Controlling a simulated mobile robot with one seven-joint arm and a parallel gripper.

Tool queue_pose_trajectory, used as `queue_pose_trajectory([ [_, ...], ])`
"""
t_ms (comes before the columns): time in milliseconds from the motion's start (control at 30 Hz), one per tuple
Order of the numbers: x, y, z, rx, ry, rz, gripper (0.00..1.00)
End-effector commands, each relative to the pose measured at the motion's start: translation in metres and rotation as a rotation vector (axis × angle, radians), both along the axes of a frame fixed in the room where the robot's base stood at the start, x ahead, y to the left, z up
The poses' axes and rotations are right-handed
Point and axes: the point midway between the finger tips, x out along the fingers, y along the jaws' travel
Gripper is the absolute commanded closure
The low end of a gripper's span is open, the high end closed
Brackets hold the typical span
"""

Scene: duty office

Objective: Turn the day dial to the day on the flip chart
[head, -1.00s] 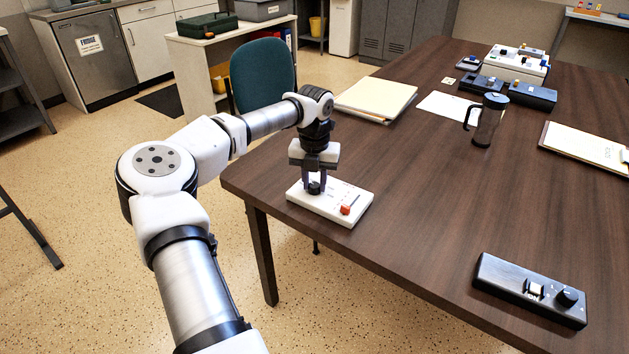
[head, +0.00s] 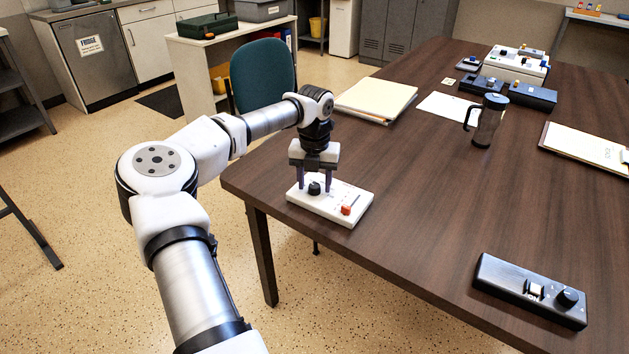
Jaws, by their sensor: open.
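A white box (head: 355,203) lies at the near left corner of the table. It carries a round black dial (head: 314,188) at its left and an orange-red part (head: 346,210) at its right. The markings on it are too small to read. My gripper (head: 314,184) points down over the dial. Its two dark fingers stand apart, one on each side of the dial, with a gap visible between them and it. No flip chart can be made out in this view.
A dark box (head: 520,287) with a black knob and a white switch lies at the table's near right. Folders (head: 375,97), a mug (head: 487,122), a clipboard (head: 590,146) and several control boxes lie farther back. The table's middle (head: 430,200) is clear.

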Motion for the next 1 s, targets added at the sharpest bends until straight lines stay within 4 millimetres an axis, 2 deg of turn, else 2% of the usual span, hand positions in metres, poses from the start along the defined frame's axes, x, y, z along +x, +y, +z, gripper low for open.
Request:
queue_pose_trajectory([
  [167,0.001,0.000,0.019,0.000,-0.004,0.001,0.50],
  [600,0.000,0.000,0.114,0.000,-0.003,0.001,0.50],
  [800,0.000,0.000,0.134,0.000,-0.002,0.001,0.50],
  [1000,0.000,0.000,0.138,0.000,-0.001,0.000,0.50],
])
